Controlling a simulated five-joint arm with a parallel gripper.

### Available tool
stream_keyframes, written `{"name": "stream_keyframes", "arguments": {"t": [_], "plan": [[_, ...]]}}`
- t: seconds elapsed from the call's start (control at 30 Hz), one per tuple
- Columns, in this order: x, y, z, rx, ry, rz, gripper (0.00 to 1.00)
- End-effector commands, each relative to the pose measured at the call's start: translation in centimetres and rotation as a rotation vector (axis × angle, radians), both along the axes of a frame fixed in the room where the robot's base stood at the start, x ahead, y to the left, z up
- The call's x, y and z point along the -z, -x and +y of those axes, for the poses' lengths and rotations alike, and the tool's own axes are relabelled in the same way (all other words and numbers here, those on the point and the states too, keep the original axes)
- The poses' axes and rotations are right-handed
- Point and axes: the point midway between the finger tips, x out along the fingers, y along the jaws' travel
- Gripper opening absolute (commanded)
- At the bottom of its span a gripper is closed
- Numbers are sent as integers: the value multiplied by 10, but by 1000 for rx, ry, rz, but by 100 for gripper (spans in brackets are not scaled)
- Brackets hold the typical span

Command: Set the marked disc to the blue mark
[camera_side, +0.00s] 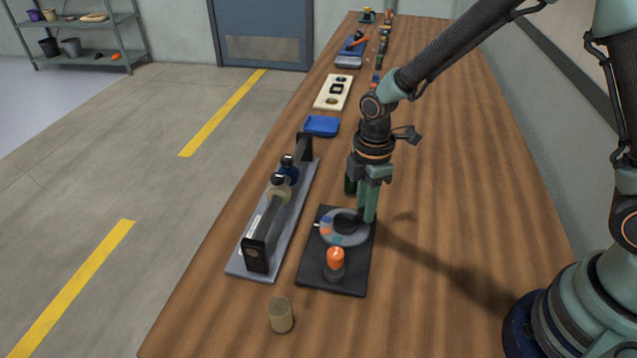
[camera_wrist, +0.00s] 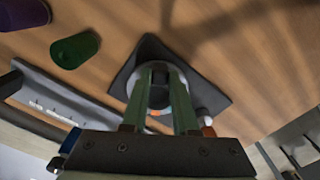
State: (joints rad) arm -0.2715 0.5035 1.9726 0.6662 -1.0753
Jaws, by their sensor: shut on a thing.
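The marked disc (camera_side: 336,238) is a grey ring with coloured patches, blue and orange among them, and a dark middle. It lies flat on a black base plate (camera_side: 318,278), and a small white pointer (camera_side: 317,225) shows at its left edge. My gripper (camera_side: 368,217) points down at the disc's right side, its green fingers shut on the disc. In the wrist view the fingers of my gripper (camera_wrist: 160,100) stand either side of the dark middle, and part of the base plate (camera_wrist: 211,92) shows. The fingers hide part of the disc, so its exact setting is unclear.
An orange-topped post (camera_side: 335,260) stands on the plate's near part. A grey rail fixture (camera_side: 240,264) with a black handle bar is close on the left. A tan cylinder (camera_side: 281,315) stands in front. A blue tray (camera_side: 321,126) lies farther back. The table's right side is clear.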

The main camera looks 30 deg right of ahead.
Motion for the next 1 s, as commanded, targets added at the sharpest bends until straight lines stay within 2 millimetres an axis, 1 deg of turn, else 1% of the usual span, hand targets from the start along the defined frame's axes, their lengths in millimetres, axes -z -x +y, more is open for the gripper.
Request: {"name": "stream_keyframes", "arguments": {"t": [0.2, 0.4, 0.67, 1.0], "plan": [[-1, -6, 0, -135, 0, -3, 0], [-1, -9, 0, -207, 0, -3, 0], [-1, -11, 0, -242, 0, -3, 0], [-1, -11, 0, -243, -1, -4, 0]]}}
